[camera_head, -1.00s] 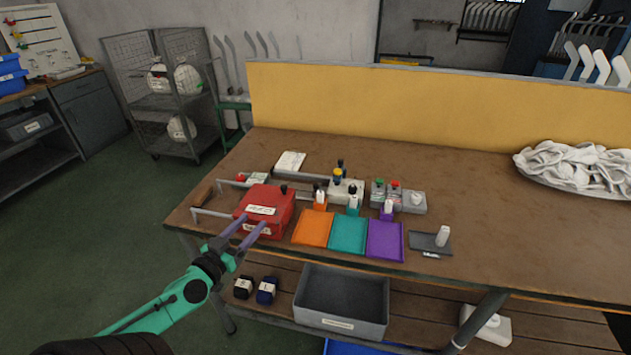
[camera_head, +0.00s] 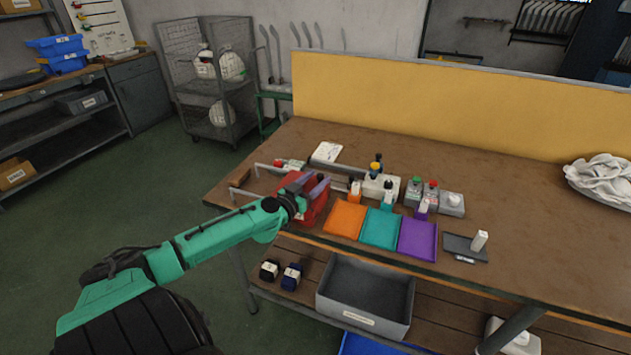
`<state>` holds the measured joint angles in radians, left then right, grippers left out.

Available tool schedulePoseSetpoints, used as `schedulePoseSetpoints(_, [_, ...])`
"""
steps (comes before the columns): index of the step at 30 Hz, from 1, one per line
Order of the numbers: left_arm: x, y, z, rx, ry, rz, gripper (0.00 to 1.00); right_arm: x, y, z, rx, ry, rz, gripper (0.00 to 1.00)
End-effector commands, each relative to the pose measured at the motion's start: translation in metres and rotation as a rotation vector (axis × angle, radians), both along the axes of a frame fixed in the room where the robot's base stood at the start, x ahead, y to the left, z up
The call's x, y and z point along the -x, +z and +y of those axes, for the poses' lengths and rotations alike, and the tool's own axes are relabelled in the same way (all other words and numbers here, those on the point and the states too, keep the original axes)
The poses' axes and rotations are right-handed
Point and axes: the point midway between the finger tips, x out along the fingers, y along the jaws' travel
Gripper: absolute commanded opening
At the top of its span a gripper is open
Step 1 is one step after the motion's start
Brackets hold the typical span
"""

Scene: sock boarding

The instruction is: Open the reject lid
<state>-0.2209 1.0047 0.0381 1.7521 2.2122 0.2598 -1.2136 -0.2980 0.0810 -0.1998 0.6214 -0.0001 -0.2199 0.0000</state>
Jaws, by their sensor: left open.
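The red box (camera_head: 318,208), which I take to be the reject bin, stands near the left front edge of the workbench. My left arm comes in from the lower left and hides much of its front and top. My left gripper (camera_head: 311,184) is open, its two purple fingers apart over the top of the red box. I cannot tell whether the fingers touch the lid or whether the lid is raised. The dark knob on the lid is not clearly visible. My right gripper is not in view.
Orange (camera_head: 345,218), teal (camera_head: 381,228) and purple (camera_head: 418,238) trays lie right of the red box. Small bottles stand behind them. A metal rail (camera_head: 272,167) runs behind the box. A grey bin (camera_head: 366,296) sits on the shelf below.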

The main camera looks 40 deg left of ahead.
Motion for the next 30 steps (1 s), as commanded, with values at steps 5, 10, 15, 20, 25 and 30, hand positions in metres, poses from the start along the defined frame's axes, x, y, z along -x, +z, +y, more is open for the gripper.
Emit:
schedulePoseSetpoints(5, [0.0002,-0.0001,-0.0001,0.000,0.000,0.000,0.53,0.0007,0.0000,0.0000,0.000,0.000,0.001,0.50])
schedulePoseSetpoints(10, [0.0004,-0.0002,-0.0001,0.000,0.000,0.000,0.00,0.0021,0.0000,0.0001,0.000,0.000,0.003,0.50])
schedulePoseSetpoints(15, [0.0004,-0.0002,-0.0002,0.000,0.000,0.000,0.00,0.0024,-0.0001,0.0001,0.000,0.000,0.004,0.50])
schedulePoseSetpoints(20, [0.0005,-0.0003,-0.0003,0.000,-0.001,0.000,0.00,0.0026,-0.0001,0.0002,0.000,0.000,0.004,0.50])
schedulePoseSetpoints(25, [0.0005,-0.0004,-0.0004,0.000,-0.001,0.000,0.00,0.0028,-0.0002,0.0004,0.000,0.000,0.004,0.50])
schedulePoseSetpoints(30, [0.0005,-0.0005,-0.0004,0.000,-0.001,0.001,0.00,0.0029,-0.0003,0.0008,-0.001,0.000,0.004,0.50])
